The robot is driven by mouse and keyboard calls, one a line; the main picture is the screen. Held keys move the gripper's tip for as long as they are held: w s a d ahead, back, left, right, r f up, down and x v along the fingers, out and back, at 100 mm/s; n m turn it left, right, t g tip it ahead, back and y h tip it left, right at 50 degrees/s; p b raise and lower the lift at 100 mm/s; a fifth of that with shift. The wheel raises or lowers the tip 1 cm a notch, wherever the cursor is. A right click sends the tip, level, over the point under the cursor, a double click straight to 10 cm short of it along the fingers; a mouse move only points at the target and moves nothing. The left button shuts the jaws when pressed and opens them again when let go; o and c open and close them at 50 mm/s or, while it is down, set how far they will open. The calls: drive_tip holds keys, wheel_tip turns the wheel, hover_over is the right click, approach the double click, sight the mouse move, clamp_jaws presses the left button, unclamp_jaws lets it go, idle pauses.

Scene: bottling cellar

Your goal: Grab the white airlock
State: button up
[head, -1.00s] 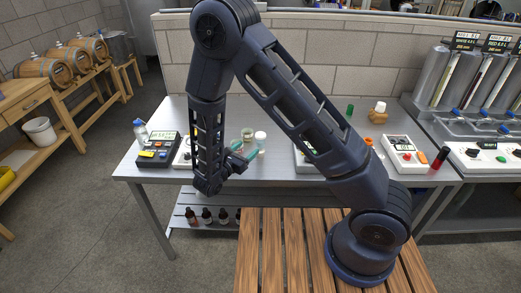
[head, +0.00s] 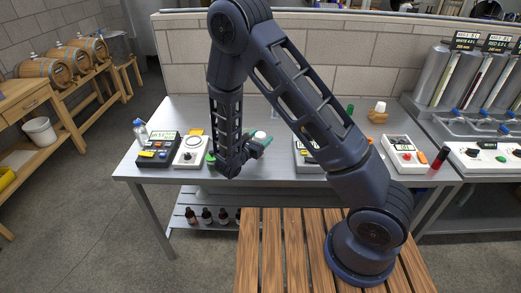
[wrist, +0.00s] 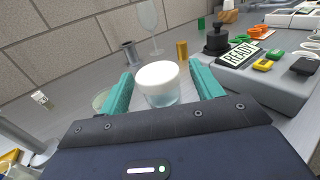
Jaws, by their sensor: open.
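A white-capped, clear-bodied round piece (wrist: 158,84) stands between the fingers of my gripper (wrist: 163,86) in the wrist view; I take it for the white airlock. Its white top also shows in the head view (head: 260,135), just beyond my gripper (head: 262,147). The teal fingers are open, one on each side of it, with a gap visible around the cap. Its lower part is hidden by my gripper's body.
A grey device reading READY (wrist: 245,60) stands close on the right, with a black knob on top. A clear glass (wrist: 148,18), a small metal cup (wrist: 130,52) and an amber cylinder (wrist: 182,50) stand behind. A white scale (head: 191,150) is left of my gripper.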

drive_tip(key=shift+w, duration=0.1)
drive_tip(key=c, duration=1.3)
drive_tip(key=shift+r, duration=0.15)
